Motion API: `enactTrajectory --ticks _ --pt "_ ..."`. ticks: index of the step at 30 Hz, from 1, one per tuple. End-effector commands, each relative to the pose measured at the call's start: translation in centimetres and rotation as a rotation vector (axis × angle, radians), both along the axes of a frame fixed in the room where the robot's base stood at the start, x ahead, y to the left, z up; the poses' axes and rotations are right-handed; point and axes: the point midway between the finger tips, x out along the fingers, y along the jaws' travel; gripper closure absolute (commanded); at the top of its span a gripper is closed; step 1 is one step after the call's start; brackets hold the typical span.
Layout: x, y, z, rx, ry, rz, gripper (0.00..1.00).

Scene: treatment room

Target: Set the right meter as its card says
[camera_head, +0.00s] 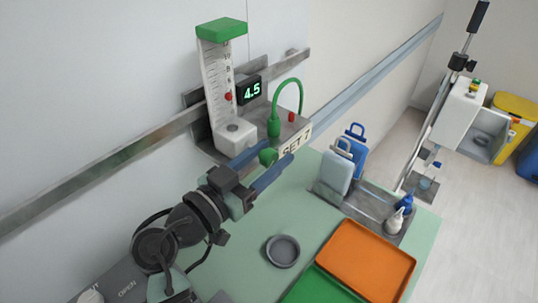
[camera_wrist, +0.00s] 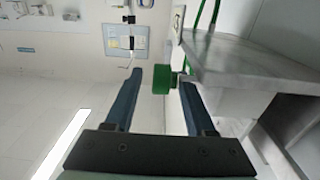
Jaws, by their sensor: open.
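One meter (camera_head: 217,85) is in the head view, a clear upright scale tube with a green cap and a red marker, mounted on the wall rail. Its digital display (camera_head: 251,91) reads 4.5. The card (camera_head: 297,143) on its front reads SET and what looks like a 7; its lower part is close to my finger. A green round knob (camera_head: 268,157) sticks out below the card. My gripper (camera_head: 279,153) is open, with its blue fingers on either side of the knob. The wrist view shows the knob (camera_wrist: 162,79) between the fingertips, nearer the right one; I cannot tell whether they touch.
A green hose (camera_head: 290,82) loops beside the meter. The green-topped table below holds a grey round dish (camera_head: 283,251), an orange tray (camera_head: 366,262), a green tray (camera_head: 322,288) and a metal tray with bottles (camera_head: 375,203). A metal rail (camera_head: 110,165) runs along the wall.

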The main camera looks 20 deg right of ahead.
Motion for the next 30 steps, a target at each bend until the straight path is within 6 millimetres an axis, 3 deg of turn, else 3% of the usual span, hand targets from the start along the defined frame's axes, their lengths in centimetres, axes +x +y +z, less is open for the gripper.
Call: enactTrajectory --ticks 5,18,24,30 --pt "-1.0 1.7 -0.2 -0.001 -0.003 0.005 0.45" --pt "-6.1 9.1 -0.4 0.001 -0.001 0.001 0.45" --pt "-7.1 10.5 -0.3 0.000 0.000 -0.002 0.45" --pt "-7.2 10.6 -0.3 0.001 0.000 -0.004 0.45"
